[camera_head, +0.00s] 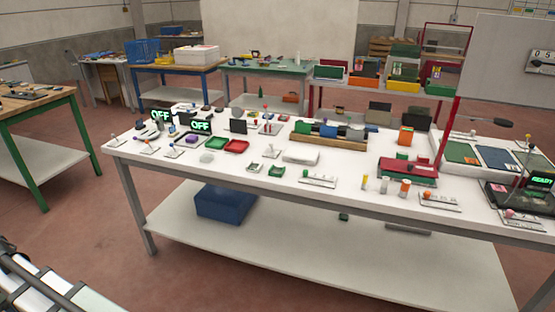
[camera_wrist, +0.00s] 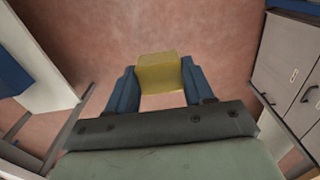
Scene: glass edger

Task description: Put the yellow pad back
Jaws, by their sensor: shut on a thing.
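The yellow pad (camera_wrist: 160,73) is a small yellow block in the wrist view. My gripper (camera_wrist: 160,85) is shut on it, with one blue finger on each side. The pad is held over open reddish floor, clear of any surface. Neither my gripper nor the held pad can be made out in the head view. No empty spot for the pad can be told for sure among the small items on the white table (camera_head: 225,175).
In the wrist view, grey drawers (camera_wrist: 295,75) stand at right and a pale bench at left.

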